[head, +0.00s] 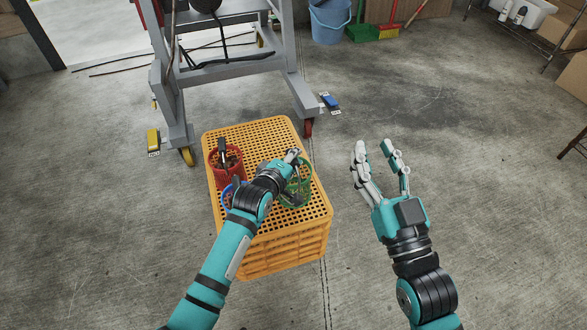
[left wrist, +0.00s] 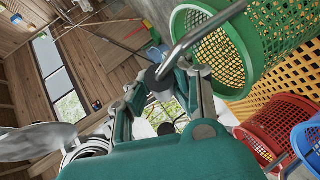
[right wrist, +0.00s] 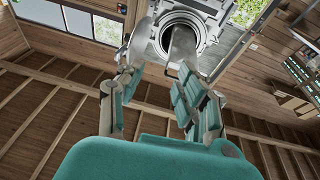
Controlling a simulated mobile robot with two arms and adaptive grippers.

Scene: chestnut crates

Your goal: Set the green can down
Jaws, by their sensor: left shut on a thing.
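The green can (head: 305,188), a mesh cup with a metal handle, is at the right side of the orange crate's top. My left gripper (head: 289,160) is shut on its handle. In the left wrist view the handle runs from the green can (left wrist: 192,22) between the fingers (left wrist: 160,78). I cannot tell whether the can's base touches the crate. My right gripper (head: 375,150) is open and empty, right of the crate; its spread fingers show in the right wrist view (right wrist: 160,88).
The orange crate (head: 262,136) also carries a red mesh can (head: 236,177) and a partly hidden blue one (head: 227,198), both left of the green can. A grey wheeled frame (head: 292,62) stands behind. Floor to the right is clear.

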